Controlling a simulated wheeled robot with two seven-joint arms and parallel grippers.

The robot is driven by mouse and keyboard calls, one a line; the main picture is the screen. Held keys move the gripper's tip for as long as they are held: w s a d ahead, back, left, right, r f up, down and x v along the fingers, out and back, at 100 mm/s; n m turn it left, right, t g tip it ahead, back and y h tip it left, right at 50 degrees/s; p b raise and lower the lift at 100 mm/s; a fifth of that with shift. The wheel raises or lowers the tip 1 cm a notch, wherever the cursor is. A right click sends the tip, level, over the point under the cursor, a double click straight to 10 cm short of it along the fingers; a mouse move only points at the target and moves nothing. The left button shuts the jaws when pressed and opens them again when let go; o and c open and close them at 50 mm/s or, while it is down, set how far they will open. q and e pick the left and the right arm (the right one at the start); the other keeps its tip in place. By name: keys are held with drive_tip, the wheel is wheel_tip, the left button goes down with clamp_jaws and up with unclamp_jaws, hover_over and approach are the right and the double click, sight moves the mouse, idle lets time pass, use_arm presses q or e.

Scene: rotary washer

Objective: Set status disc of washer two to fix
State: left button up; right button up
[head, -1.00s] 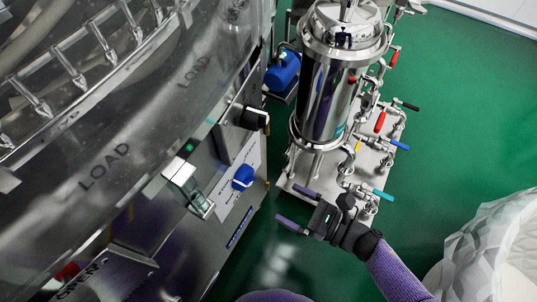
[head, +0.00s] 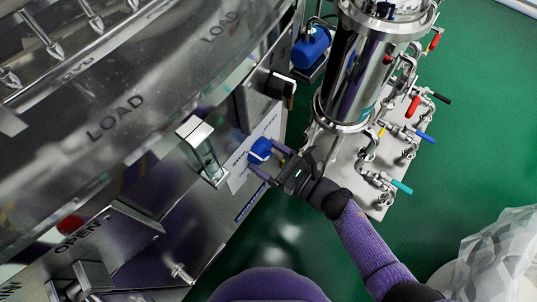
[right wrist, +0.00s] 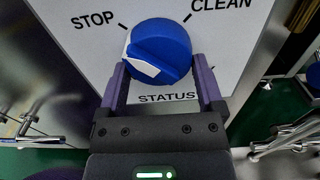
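The status disc (right wrist: 158,48) is a blue round knob with a white marking on its left and lower-left side. Its panel reads STOP at upper left, CLEAN at upper right and STATUS below; no FIX label shows. In the head view the blue disc (head: 260,150) sits on the washer's front panel. My right gripper (head: 261,163) is at the disc, and in the right wrist view (right wrist: 162,78) its purple fingers are apart, one on each side of the knob's lower part. I cannot tell whether they touch it. My left gripper is out of view.
A steel tank (head: 362,75) on a plate with valves stands close on the right. Green floor (head: 475,110) is clear further right.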

drive_tip(key=c, duration=0.5)
drive_tip(key=shift+c, duration=0.2)
drive_tip(key=shift+m, duration=0.3)
